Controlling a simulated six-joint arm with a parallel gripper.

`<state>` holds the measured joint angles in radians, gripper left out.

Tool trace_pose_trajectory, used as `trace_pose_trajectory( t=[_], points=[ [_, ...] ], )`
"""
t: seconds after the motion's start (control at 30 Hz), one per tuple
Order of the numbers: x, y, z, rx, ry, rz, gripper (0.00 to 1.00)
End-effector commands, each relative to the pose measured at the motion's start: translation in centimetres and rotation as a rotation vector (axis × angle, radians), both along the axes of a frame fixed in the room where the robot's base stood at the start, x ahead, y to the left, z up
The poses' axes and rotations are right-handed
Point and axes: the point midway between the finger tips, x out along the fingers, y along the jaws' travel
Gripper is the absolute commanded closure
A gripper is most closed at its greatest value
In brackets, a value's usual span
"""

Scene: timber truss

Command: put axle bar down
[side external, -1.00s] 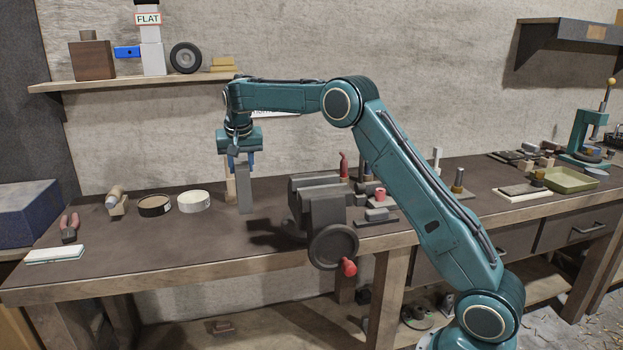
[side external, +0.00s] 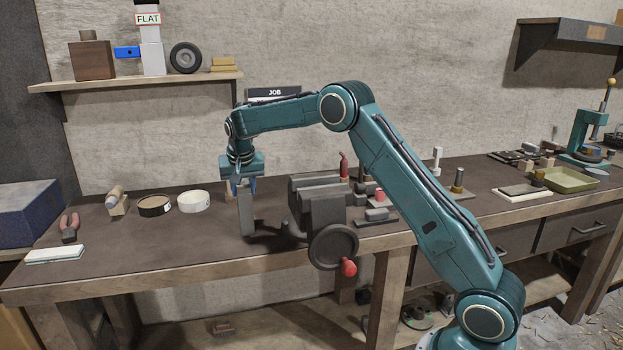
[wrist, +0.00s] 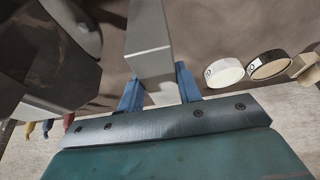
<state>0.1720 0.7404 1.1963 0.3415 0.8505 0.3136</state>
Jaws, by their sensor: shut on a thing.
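The axle bar (side external: 246,214) is a plain grey square bar, held upright over the bench to the left of the vise. My gripper (side external: 245,186) points down and is shut on its upper part. In the wrist view the grey bar (wrist: 148,45) runs out from between the blue fingers of my gripper (wrist: 160,90). The bar's lower end is at or very close to the bench top, and its shadow meets it near the foot. I cannot tell for sure whether it touches.
The dark vise (side external: 322,212) with its round handwheel stands just right of the bar. A white tape roll (side external: 194,201) and a dark tape roll (side external: 154,206) lie to the left. The bench top (side external: 175,245) in front of the rolls is clear.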

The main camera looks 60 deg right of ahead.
Motion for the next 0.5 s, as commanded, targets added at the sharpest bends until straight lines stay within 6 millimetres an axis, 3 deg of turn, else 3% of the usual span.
trace_pose_trajectory(
  t=[0.5],
  points=[
    [0.09,-0.05,-1.01,-0.002,-0.007,-0.001,1.00]
  ],
)
